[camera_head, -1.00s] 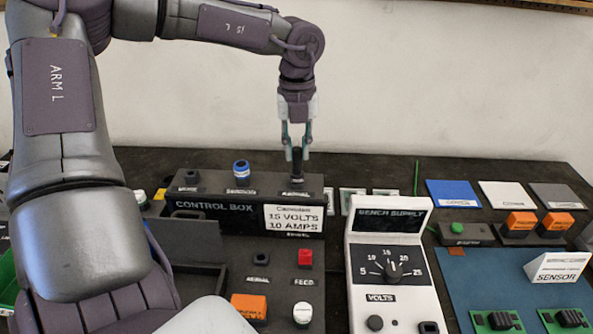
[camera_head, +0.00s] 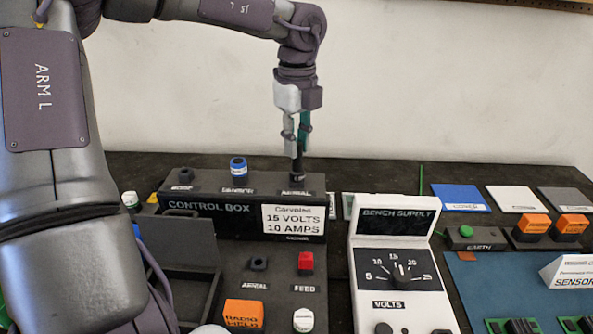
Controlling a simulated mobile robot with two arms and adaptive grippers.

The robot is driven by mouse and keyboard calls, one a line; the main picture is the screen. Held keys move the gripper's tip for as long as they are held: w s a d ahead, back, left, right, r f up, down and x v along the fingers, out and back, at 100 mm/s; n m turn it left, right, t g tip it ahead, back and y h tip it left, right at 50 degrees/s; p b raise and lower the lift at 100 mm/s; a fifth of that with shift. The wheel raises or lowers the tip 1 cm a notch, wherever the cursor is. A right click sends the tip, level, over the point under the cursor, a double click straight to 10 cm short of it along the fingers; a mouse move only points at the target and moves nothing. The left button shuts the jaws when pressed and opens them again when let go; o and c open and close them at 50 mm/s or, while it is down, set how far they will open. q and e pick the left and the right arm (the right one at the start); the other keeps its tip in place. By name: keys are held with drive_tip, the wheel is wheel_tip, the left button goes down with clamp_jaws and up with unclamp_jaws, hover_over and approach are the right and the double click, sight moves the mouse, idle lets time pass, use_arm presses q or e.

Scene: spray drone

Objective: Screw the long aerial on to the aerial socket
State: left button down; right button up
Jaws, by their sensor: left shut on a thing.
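My left gripper (camera_head: 297,146) is above the right end of the control box's top ledge, pointing down. Another black fitting marked aerial (camera_head: 258,263) is on the lower panel. My right gripper is not in view.
The control box (camera_head: 225,215) also carries a blue-capped post (camera_head: 238,168) and a dark stub (camera_head: 185,176). The bench supply (camera_head: 397,265) stands to its right. A red feed part (camera_head: 305,262) and orange block (camera_head: 244,312) are in front. A thin green rod (camera_head: 420,177) stands behind the supply.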

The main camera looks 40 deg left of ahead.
use_arm(q)
drive_tip(key=n+b, duration=0.2)
drive_tip(key=n, duration=0.2)
drive_tip(key=shift+n, duration=0.8)
drive_tip(key=n+b, duration=0.1)
drive_tip(key=n, duration=0.9)
drive_tip(key=c, duration=0.9)
unclamp_jaws()
drive_tip(key=shift+c, duration=0.2)
drive_tip(key=shift+r, duration=0.15)
